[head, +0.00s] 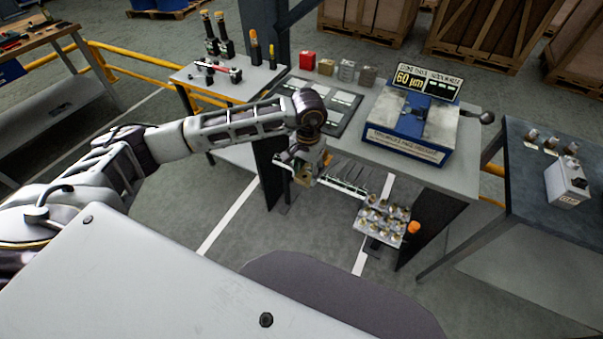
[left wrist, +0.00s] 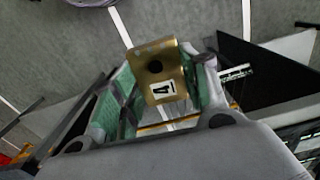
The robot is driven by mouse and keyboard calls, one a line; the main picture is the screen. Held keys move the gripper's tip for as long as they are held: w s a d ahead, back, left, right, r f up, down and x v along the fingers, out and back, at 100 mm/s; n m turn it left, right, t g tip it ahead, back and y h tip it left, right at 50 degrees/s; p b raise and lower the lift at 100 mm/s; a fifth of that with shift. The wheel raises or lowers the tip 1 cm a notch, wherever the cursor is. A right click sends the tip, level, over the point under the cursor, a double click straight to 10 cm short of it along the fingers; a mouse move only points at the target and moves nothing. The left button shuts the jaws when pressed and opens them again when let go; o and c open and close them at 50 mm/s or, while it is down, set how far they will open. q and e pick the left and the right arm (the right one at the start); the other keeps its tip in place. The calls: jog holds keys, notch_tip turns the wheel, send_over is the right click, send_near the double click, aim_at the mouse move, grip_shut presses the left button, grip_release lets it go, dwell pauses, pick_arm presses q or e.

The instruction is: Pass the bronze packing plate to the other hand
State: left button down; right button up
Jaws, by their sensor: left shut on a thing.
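The bronze packing plate (left wrist: 158,66) shows in the left wrist view as a gold-brown plate with a round dark hole and a white label bearing a black mark. My left gripper (left wrist: 163,82) is shut on it, with green-padded fingers on both sides of the plate. In the head view my left gripper (head: 306,170) hangs in front of the near edge of the workbench, above the floor. The plate is too small there to make out clearly. My right gripper is not in view.
The grey workbench (head: 437,175) bears a blue device (head: 410,120) with a "60 µm" display, a dark mat (head: 330,101) and several small blocks. A rack of small parts (head: 386,221) stands low in front. A dark table (head: 515,205) is at right.

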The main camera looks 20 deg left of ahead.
pick_arm(q)
jog(key=d+r+m, duration=0.3)
jog(key=d+r, duration=0.3)
jog(key=r, duration=0.2)
jog(key=d+r+m, duration=0.3)
jog(key=d+r, duration=0.3)
jog(key=r, duration=0.3)
jog(key=shift+s+r, duration=0.25)
jog(key=shift+s, duration=0.2)
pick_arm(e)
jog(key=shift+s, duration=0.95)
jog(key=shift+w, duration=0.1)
pick_arm(q)
jog(key=s+a+r+n, duration=0.2)
jog(key=a+r+n, duration=0.1)
jog(key=a+r, duration=0.1)
jog(key=shift+s+a+r, duration=0.15)
jog(key=shift+a+r, duration=0.15)
jog(key=shift+r, duration=0.6)
